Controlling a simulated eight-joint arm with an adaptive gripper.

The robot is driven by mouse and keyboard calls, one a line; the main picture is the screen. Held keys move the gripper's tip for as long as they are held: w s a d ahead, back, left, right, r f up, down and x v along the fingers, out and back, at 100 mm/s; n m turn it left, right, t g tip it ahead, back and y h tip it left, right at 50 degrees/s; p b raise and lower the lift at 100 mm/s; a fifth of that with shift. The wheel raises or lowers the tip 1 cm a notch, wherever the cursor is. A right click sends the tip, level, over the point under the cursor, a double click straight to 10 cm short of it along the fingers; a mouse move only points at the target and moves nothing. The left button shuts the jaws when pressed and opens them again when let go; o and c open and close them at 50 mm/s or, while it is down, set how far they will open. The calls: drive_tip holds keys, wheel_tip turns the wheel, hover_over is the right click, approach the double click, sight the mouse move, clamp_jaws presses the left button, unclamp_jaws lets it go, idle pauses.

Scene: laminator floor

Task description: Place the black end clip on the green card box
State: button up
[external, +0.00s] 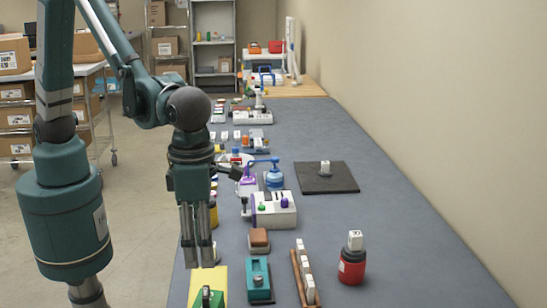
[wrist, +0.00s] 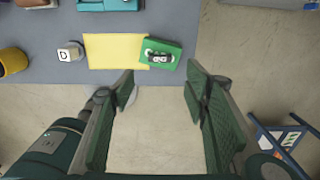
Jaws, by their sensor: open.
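A green card box (wrist: 174,47) lies at the table's edge, overlapping the right end of a flat yellow piece (wrist: 108,50). It also shows at the bottom of the external view (external: 217,299), partly cut off. A small black clip-like piece with pale spots (wrist: 158,58) sits on top of the green box; it also shows in the external view (external: 206,295). I take it for the black end clip. My gripper (wrist: 160,84) is open and empty, with the green box beyond its fingertips in the wrist view. In the external view my gripper (external: 199,264) points down above the yellow piece (external: 208,278).
A white block marked D (wrist: 66,55) stands left of the yellow piece. A teal device (external: 259,279) and a brown rack of white blocks (external: 303,275) stand to the right. A red-and-black jar (external: 352,262) is farther right. Bare floor lies beyond the table's edge.

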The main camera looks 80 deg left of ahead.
idle(0.5)
drive_tip(key=w+a+r+n+t, duration=0.1)
drive_tip(key=a+r+n, duration=0.4)
drive_tip(key=a, duration=0.4)
drive_tip(key=a+r+n+t+h, duration=0.1)
drive_tip(key=a+r+n, duration=0.45)
drive_tip(key=a, duration=0.35)
drive_tip(key=w+a+r+n+t, duration=0.1)
drive_tip(key=a+r+n, duration=0.4)
drive_tip(key=a, duration=0.4)
drive_tip(key=s+a+n+t, duration=0.1)
drive_tip(key=s+a+n, duration=0.3)
drive_tip(key=a+n, duration=0.2)
drive_tip(key=s+a+r+n+t, duration=0.1)
drive_tip(key=s+a+n, duration=0.3)
drive_tip(key=a+n, duration=0.3)
drive_tip(key=s+a+r+n+t+y, duration=0.1)
drive_tip(key=s+a+n+t, duration=0.1)
drive_tip(key=s+a+n, duration=0.2)
drive_tip(key=a+n, duration=0.3)
drive_tip(key=a, duration=0.3)
drive_tip(key=shift+r, duration=0.2)
